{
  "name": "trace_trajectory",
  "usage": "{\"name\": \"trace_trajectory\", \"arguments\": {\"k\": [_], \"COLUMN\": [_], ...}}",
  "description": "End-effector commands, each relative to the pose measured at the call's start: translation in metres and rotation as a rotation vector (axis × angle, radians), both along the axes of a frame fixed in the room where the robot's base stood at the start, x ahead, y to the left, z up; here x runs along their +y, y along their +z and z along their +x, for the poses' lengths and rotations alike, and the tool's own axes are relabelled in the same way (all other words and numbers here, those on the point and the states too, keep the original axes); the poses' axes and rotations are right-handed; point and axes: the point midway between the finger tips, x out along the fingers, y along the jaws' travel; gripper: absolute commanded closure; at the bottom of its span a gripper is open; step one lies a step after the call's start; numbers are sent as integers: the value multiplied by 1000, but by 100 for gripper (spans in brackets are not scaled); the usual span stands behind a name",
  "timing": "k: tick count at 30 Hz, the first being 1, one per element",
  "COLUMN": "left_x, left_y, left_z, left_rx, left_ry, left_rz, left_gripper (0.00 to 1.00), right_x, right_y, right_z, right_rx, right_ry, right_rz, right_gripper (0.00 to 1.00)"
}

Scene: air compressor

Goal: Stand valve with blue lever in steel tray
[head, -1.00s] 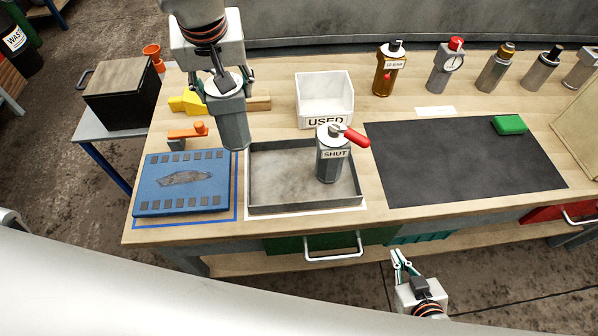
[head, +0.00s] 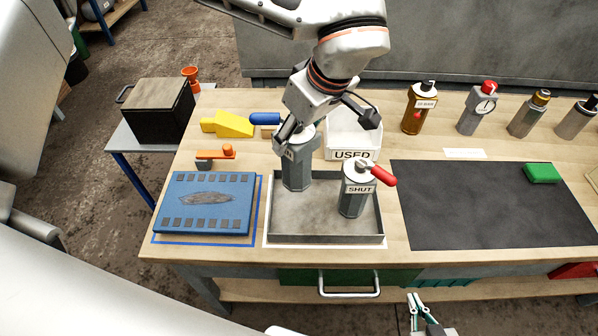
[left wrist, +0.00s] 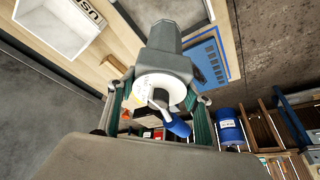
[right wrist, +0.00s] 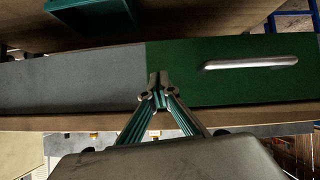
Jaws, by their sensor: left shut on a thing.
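My left gripper (head: 318,125) is shut on the top of a grey valve (head: 297,172), whose blue lever (head: 265,118) points to the left. In the left wrist view the blue lever (left wrist: 176,124) and white top (left wrist: 158,88) show between the fingers. The valve is near upright at the back left of the steel tray (head: 315,238). Its bottom is inside the tray outline; I cannot tell if it touches the floor. A second grey valve (head: 352,200), with a red lever and a SHUT label, stands at the tray's right. My right gripper (right wrist: 158,88) is shut and empty before the bench.
The white USED bin (head: 352,140) stands just behind the tray. A blue plate (head: 205,205) lies to its left and a dark mat (head: 490,205) to its right. Several bottles and valves, one an amber bottle (head: 418,108), line the back. The tray's front left is clear.

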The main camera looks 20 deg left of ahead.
Motion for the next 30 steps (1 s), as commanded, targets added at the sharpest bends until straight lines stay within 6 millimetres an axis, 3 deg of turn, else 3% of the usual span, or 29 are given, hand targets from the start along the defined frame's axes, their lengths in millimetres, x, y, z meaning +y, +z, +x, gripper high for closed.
{"name": "trace_trajectory", "arguments": {"k": [3, 9, 17, 25, 30], "left_x": [-1, 0, -1, 0, 0], "left_y": [-27, -62, -77, -108, -111], "left_z": [-1, 0, 0, 0, 1], "left_rx": [4, 0, -1, 0, -3], "left_ry": [-2, -2, -3, -1, -2], "left_rz": [0, -1, -1, 0, 0], "left_gripper": [100, 100, 100, 100, 100], "right_x": [0, 0, 0, 0, 0], "right_y": [1, 3, 4, 6, 7], "right_z": [0, 0, 0, 1, 1], "right_rx": [0, 0, -1, -3, -4], "right_ry": [0, 0, 0, 0, 0], "right_rz": [0, 0, 0, 1, 1], "right_gripper": [100, 100, 100, 100, 100]}}
